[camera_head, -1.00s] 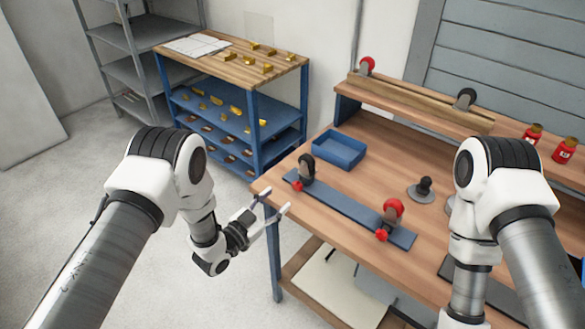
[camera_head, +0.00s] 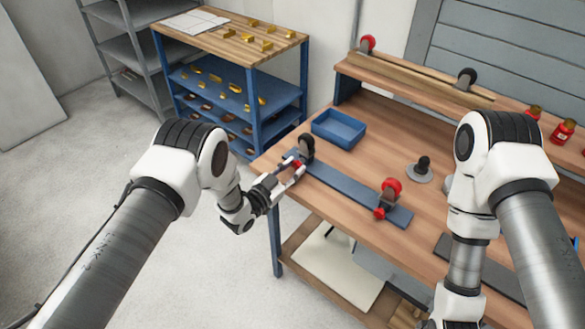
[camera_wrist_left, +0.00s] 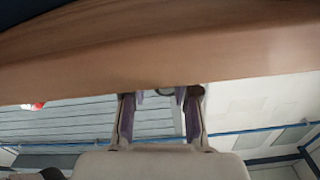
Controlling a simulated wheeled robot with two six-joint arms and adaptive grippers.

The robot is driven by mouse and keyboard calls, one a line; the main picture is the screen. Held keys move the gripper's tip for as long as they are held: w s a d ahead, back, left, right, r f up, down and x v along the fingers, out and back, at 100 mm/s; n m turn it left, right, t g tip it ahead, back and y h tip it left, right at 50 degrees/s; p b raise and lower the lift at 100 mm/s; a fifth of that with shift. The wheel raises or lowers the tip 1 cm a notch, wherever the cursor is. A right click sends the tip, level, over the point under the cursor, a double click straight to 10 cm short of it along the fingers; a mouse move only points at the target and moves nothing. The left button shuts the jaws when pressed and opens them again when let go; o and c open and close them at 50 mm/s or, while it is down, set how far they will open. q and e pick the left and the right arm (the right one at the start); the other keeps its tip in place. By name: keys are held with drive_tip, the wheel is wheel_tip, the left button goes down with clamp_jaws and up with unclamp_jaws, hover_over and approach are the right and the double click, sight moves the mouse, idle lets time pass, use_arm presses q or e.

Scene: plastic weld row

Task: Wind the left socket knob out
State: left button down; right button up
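The left socket (camera_head: 306,146) is a dark upright piece at the left end of a blue-grey strip (camera_head: 345,182) on the bench. Its small red knob (camera_head: 297,164) faces the bench's front edge and is partly covered by my left gripper (camera_head: 293,171). The gripper's fingers reach to either side of the knob. In the left wrist view the fingers (camera_wrist_left: 160,98) stand apart, with a small dark curved edge between their tips; I cannot tell contact with the knob. The right socket (camera_head: 389,192), with a red top and red knob (camera_head: 379,212), stands farther along the strip. My right gripper is out of view.
A blue bin (camera_head: 339,129) sits behind the left socket. A raised wooden ledge (camera_head: 415,82) runs along the back. A blue-framed shelf cart (camera_head: 255,117) stands left of the bench.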

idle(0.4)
use_arm(q)
drive_tip(key=n+b, duration=0.1)
drive_tip(key=n, duration=0.2)
drive_tip(key=shift+n+b, duration=0.5)
drive_tip(key=shift+n, duration=1.4)
drive_tip(key=shift+r, duration=0.1)
drive_tip(key=shift+w, duration=0.1)
drive_tip(key=c, duration=0.9)
unclamp_jaws()
drive_tip(key=shift+o, duration=0.2)
drive_tip(key=shift+a, duration=0.1)
drive_tip(key=v, duration=1.2)
